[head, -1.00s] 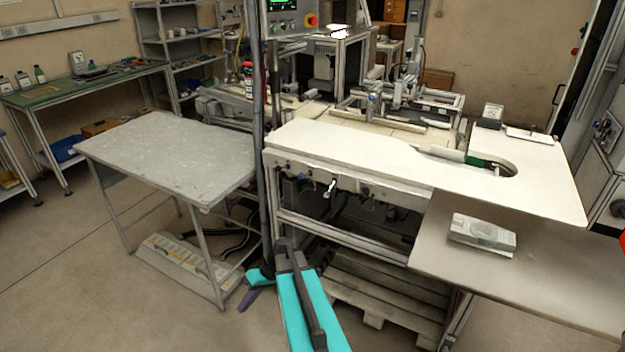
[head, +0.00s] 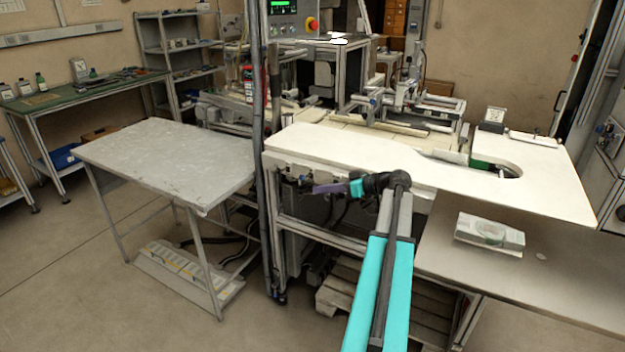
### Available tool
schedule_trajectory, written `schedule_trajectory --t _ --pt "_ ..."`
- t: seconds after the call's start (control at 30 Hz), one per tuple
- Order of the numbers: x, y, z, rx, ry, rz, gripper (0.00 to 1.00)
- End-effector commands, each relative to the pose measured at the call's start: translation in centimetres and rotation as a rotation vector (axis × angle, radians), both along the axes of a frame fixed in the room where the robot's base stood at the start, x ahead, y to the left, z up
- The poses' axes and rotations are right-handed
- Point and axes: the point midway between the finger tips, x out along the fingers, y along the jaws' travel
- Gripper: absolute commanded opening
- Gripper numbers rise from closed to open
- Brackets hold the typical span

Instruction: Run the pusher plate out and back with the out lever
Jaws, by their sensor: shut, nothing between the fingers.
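My gripper (head: 322,189), with purple fingers, is shut and empty. It points left, just in front of the valve panel (head: 283,170) under the front edge of the white worktop. The pale out lever seen there earlier is now hidden behind my gripper and wrist, so I cannot tell whether they touch. A flat grey bar (head: 444,156) lies by the curved cutout in the worktop, beside a green part (head: 481,163). It may be the pusher plate, but I cannot tell for sure.
The white worktop (head: 370,150) is mostly bare. A lower grey shelf (head: 440,262) at right holds a boxed pack (head: 489,233). A dark upright post (head: 262,150) stands left of my gripper. A grey table (head: 165,160) is further left, and a pallet (head: 345,300) lies below.

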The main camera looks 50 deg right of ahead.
Motion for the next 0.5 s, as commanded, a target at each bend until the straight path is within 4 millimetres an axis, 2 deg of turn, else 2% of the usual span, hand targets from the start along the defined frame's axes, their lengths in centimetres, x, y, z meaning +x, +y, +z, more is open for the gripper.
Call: schedule_trajectory --t 0.03,0.2,0.33,0.5 --pt "-1.1 -1.8 1.5 -0.028 -0.038 -0.014 0.00" --pt "-3.8 -4.8 5.6 -0.101 -0.133 -0.040 0.00" --pt "-4.9 -5.8 7.1 -0.128 -0.166 -0.048 0.00" --pt "-5.0 -5.9 7.4 -0.133 -0.173 -0.049 0.00"
